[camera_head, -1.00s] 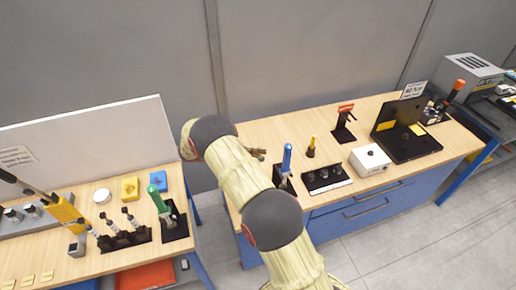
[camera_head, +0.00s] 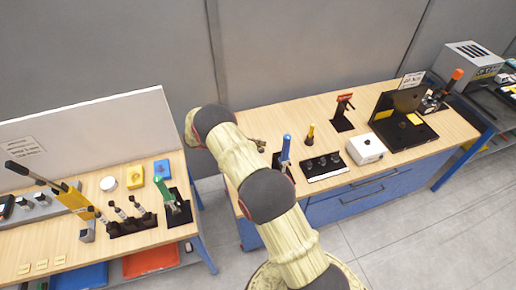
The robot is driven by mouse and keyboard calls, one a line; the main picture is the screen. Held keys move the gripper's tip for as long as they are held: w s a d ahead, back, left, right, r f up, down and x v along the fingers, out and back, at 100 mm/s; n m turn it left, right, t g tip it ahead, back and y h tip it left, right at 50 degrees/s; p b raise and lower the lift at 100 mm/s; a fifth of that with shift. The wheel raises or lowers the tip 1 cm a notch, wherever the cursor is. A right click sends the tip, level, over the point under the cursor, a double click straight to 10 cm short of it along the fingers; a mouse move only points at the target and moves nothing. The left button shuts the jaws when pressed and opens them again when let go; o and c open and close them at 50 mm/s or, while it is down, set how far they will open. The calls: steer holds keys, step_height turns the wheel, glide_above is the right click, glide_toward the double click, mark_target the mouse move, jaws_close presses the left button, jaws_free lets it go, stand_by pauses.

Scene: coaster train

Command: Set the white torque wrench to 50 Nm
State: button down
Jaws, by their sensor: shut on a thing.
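No white torque wrench can be made out in the head view. My arm crosses the middle of the picture and bends over between the two benches. My gripper is not in view; the far end of my arm is hidden behind its own links. On the left bench, a long shaft with a dark handle (camera_head: 22,169) slopes into a yellow tool body (camera_head: 73,199). A green-handled tool (camera_head: 163,187) stands in a black holder. On the right bench, a blue-handled tool (camera_head: 285,150) stands partly behind my arm.
A small brownish thing (camera_head: 257,144) lies beside my arm. The floor (camera_head: 420,235) at right is clear.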

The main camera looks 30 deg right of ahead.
steer(key=c, duration=1.6)
jaws_free()
steer(key=shift+o, duration=0.3)
steer(key=shift+f+n+t+h+b, duration=0.3)
steer(key=shift+t+b, duration=0.1)
steer(key=shift+b, duration=1.3)
steer(key=t+b, duration=0.1)
steer(key=b, duration=0.2)
steer(key=n+h+b, duration=0.1)
steer(key=b, duration=0.3)
steer(key=n+t+h+b, duration=0.1)
steer(key=b, duration=0.2)
steer(key=shift+w+d+t, duration=0.3)
steer(key=shift+w, duration=0.05)
